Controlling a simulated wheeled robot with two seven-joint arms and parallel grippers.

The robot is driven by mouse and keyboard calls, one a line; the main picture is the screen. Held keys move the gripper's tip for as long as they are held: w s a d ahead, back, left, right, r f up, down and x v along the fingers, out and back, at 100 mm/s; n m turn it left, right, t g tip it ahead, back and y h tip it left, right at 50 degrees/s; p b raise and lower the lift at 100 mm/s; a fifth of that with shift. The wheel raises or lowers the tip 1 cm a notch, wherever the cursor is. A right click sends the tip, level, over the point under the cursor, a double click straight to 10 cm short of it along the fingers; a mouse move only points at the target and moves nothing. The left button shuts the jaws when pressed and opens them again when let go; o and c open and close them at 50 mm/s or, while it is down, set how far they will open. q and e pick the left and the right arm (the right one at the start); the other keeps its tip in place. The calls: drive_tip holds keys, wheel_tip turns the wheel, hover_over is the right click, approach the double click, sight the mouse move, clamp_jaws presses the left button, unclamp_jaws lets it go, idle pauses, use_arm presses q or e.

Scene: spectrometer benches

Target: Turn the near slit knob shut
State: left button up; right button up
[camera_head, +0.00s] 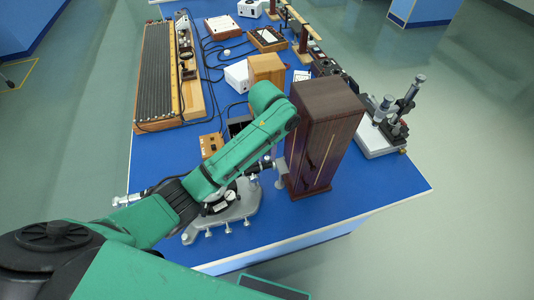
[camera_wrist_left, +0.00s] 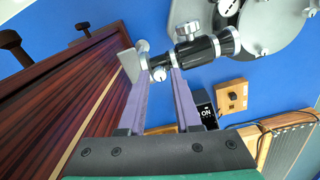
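The spectrometer (camera_head: 228,208) stands on a grey base near the front of the blue bench, partly hidden by my left arm. In the left wrist view its black and chrome tube (camera_wrist_left: 207,48) ends in a pale slit plate (camera_wrist_left: 131,66). A small silver slit knob (camera_wrist_left: 159,74) sits below the tube, beside the plate. My left gripper (camera_wrist_left: 160,80) has its two purple fingers on either side of this knob. They look apart, with small gaps to the knob; whether either finger touches it is hard to tell. The right gripper is not in view.
A tall dark wooden box (camera_head: 318,145) stands right beside the slit end and also fills the left of the wrist view (camera_wrist_left: 60,100). A small wooden switch box (camera_head: 211,145) and a microscope-like stand (camera_head: 383,138) are nearby. The front right bench corner is clear.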

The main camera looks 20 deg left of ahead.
sight(267, 158)
use_arm(q)
drive_tip(key=shift+o, duration=0.6)
drive_tip(key=shift+f, duration=0.1)
wheel_tip(267, 158, up, 15)
drive_tip(key=shift+f, duration=0.2)
